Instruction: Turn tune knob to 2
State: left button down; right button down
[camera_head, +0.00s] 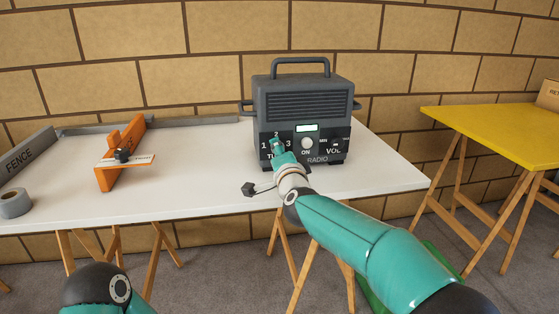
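The dark grey radio (303,103) stands upright on the white table. Its tune knob (276,143) is at the lower left of the front panel, with the marks 1, 2 and 3 around it. 2 is at the top, 1 at the left and 3 at the right. My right gripper (277,148) reaches up to the tune knob with its fingertips at it. The fingers cover much of the knob and the "TUNE" label. I cannot tell whether they grip it or where the pointer stands. My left gripper is out of view; only part of that arm shows at the bottom left.
The radio also carries a white ON button (306,143), a lit display (307,128) and a volume knob (336,144). An orange fence piece (121,155) and a grey tape roll (14,204) are on the white table (200,190). A yellow table (490,130) stands at right.

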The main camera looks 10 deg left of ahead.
jog(key=m+b, duration=0.1)
jog(key=m, duration=0.2)
jog(key=shift+w+d+f+m+b, duration=0.1)
jog(key=shift+d+f+m+b, duration=0.1)
jog(key=shift+f+m+b, duration=0.15)
jog(key=shift+m+b, duration=0.5)
jog(key=shift+m, duration=0.55)
jog(key=c, duration=0.8)
grip_release()
jog(key=shift+o, duration=0.2)
jog(key=shift+r, duration=0.15)
jog(key=shift+a, duration=0.1)
jog(key=shift+r, duration=0.1)
